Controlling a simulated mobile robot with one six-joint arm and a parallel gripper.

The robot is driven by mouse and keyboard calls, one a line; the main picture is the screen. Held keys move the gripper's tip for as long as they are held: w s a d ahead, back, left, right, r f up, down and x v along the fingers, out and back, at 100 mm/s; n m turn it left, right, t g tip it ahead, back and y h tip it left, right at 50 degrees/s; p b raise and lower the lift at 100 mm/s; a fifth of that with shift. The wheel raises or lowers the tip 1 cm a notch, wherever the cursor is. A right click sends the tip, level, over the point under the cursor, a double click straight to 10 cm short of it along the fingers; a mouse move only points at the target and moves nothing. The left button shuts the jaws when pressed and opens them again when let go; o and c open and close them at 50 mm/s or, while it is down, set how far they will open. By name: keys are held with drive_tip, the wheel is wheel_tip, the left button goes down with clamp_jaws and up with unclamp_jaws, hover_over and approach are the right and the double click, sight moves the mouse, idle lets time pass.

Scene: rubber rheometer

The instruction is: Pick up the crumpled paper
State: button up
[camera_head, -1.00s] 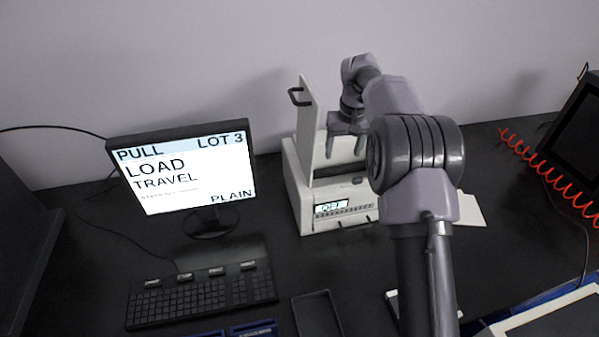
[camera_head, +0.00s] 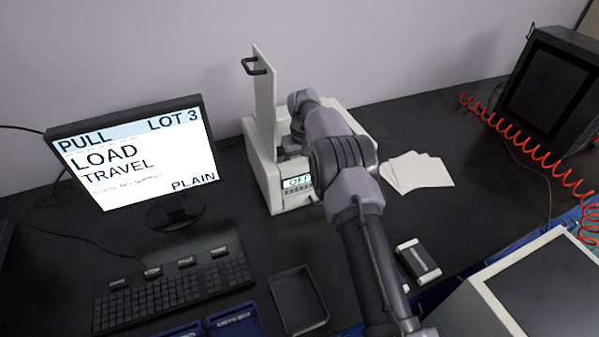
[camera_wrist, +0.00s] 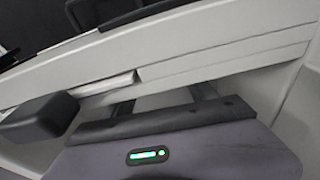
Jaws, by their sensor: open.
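I cannot make out any crumpled paper in either view. My gripper (camera_wrist: 163,92) shows in the wrist view as a grey-purple body with a green light and two short dark fingers, apart from each other. The fingers reach toward the white inside of the tester, and their tips are hard to see. A small pale piece (camera_wrist: 110,90) lies along a ledge near the left finger; I cannot tell whether it is paper or part of the machine. In the head view my arm reaches into the white rheometer (camera_head: 264,172) and hides most of its opening.
The rheometer's raised white door (camera_head: 264,100) with a black handle stands at its left. A monitor (camera_head: 135,150) and keyboard (camera_head: 175,280) are at left. Flat white sheets (camera_head: 418,172) lie right of the machine. A black tray (camera_head: 298,300) and small device (camera_head: 418,260) sit in front.

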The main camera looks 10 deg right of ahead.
drive_tip(key=c, duration=1.4)
